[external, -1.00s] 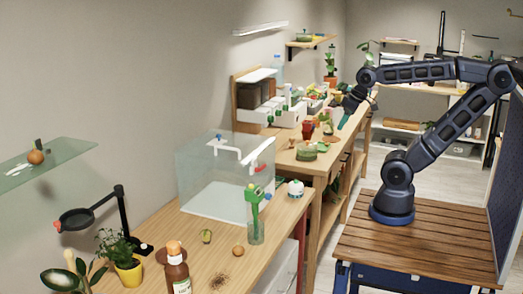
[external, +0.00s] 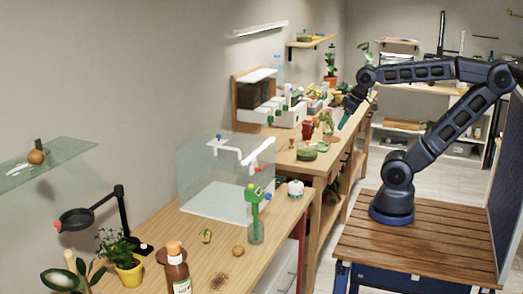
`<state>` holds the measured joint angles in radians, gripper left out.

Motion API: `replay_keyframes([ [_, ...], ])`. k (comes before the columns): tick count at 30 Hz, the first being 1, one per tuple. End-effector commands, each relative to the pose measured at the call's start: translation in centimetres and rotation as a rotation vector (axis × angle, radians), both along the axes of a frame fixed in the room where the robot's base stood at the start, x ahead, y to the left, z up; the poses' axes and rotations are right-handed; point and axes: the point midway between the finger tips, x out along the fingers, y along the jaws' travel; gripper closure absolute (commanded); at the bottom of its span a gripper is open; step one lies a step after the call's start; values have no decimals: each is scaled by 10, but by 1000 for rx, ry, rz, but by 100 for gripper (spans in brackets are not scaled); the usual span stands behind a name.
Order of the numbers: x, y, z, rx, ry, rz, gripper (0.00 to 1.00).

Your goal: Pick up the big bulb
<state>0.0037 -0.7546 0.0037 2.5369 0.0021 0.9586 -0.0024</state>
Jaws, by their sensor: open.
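A round brown bulb (external: 238,249) sits on the near wooden table. A smaller-looking green-brown bulb-like item (external: 206,236) lies to its left. Another round brown bulb-like item (external: 36,156) rests on the glass wall shelf at the far left. I cannot tell for sure which is the big bulb. My gripper (external: 346,119) hangs at the end of the raised arm, pointing down over the far bench, well away from all of these. It is open, and I see nothing held in it. Its fingers are small and partly lost against the bench.
A clear glass case (external: 190,165) stands at the back of the near table (external: 215,267). Pots and trays clutter the far bench.

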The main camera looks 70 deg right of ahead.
Motion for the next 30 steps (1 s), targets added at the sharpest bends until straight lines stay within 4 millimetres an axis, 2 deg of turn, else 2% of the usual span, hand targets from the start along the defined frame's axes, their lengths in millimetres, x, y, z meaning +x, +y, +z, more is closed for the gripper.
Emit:
replay_keyframes([
  [11, 0, 0, 4, 0, -2, 0, 37],
  [14, 1, 0, 19, 0, -4, 0, 37],
  [18, 1, 0, 55, 0, -6, 0, 37],
  [26, 29, 17, 72, -50, 50, 117, 37],
  [30, 50, 32, 86, -86, 85, 201, 37],
])
